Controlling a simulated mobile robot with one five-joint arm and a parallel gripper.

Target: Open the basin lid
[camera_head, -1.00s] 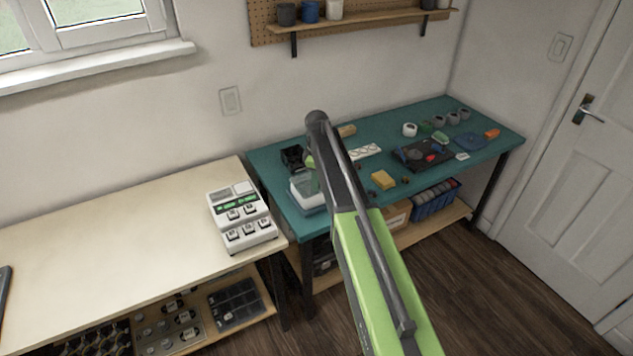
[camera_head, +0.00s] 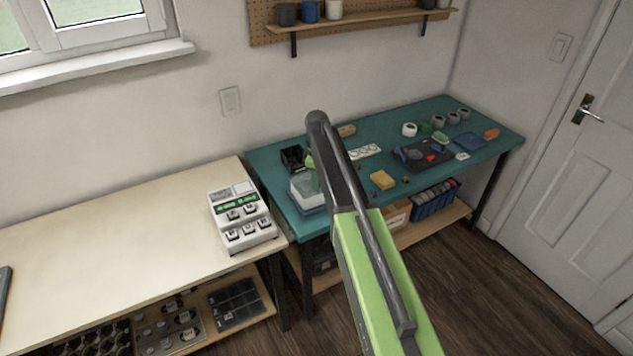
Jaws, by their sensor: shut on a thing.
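The basin (camera_head: 308,208) is a small white box at the front left corner of the teal-topped bench. Its clear, pale greenish lid (camera_head: 303,184) covers the top; I cannot tell whether it is raised at all. My gripper (camera_head: 315,181) is at the lid's right side, mostly hidden behind my own dark and green arm. It is shut on the basin lid, though its fingertips and the exact grip point are hard to see.
A black holder (camera_head: 293,157) stands behind the basin. A yellow sponge-like block (camera_head: 383,180) and a dark board mat (camera_head: 424,155) lie to the right. A white keyed device (camera_head: 241,217) sits on the pale table (camera_head: 120,240) at left.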

